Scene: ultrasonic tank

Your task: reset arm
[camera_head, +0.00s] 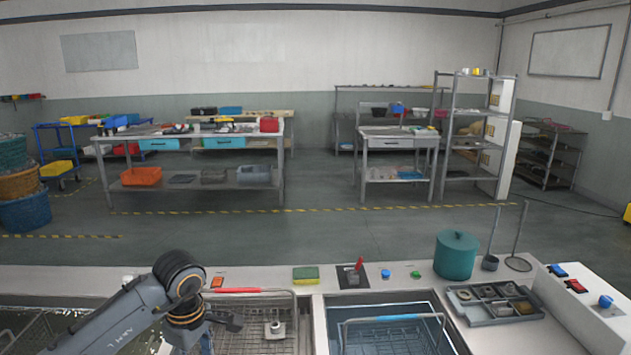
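My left arm comes in from the lower left and bends down at a dark joint over the left tank. A dark end part that looks like my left gripper (226,320) hangs beside the wire basket with the red handle (237,290). Its fingers are too small and overlapped to tell whether they are open or shut. A small pale metal part (275,328) sits in that basket, apart from and right of the gripper. My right arm and gripper are not in view.
The right tank (385,305) holds a wire basket with a blue handle (392,318). A teal lidded pot (456,254), a grey tray of parts (455,299), a green-yellow sponge (306,274) and a red lever (359,264) stand on the counter. Benches and shelves are far behind.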

